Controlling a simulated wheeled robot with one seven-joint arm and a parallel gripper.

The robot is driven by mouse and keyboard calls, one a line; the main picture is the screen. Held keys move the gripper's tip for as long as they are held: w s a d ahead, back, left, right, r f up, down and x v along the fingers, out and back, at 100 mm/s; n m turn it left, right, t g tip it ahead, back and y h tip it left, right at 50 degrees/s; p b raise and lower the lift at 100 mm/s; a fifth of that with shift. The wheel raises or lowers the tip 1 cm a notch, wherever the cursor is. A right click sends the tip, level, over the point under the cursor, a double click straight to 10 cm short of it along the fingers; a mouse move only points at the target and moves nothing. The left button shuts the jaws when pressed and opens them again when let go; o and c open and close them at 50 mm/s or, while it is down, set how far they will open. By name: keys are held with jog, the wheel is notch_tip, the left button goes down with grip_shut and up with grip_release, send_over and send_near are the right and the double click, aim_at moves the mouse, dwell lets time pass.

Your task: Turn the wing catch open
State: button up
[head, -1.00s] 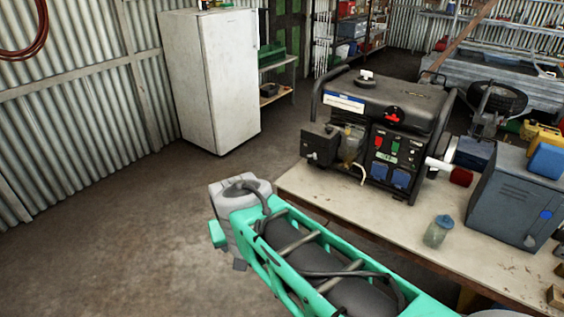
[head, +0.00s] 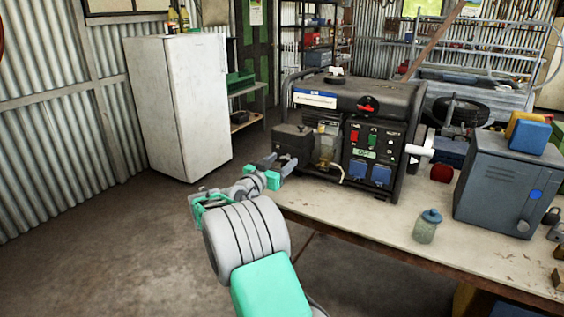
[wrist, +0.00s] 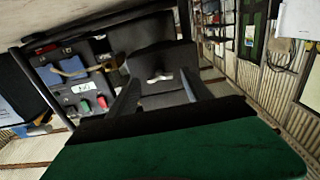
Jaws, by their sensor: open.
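The generator (head: 355,95) stands on the workbench, with a black box (head: 293,142) on its left side. In the wrist view the black box (wrist: 150,58) is straight ahead, and a small pale wing-shaped piece (wrist: 160,79), which looks like the wing catch, shows on its face. My gripper (head: 278,166) is just in front of the box, at its lower part. In the wrist view my gripper (wrist: 159,82) is open, with one finger either side of the pale piece and nothing held. I cannot tell how far the fingertips are from it. The catch is not distinct in the head view.
The workbench (head: 365,214) has a lidded jar (head: 427,226) and a grey metal cabinet (head: 510,185) to the right of the generator. A white fridge (head: 180,105) stands behind on the left. The floor at left is clear.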

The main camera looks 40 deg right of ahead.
jog(key=shift+d, duration=0.2)
grip_shut()
dwell(0.6)
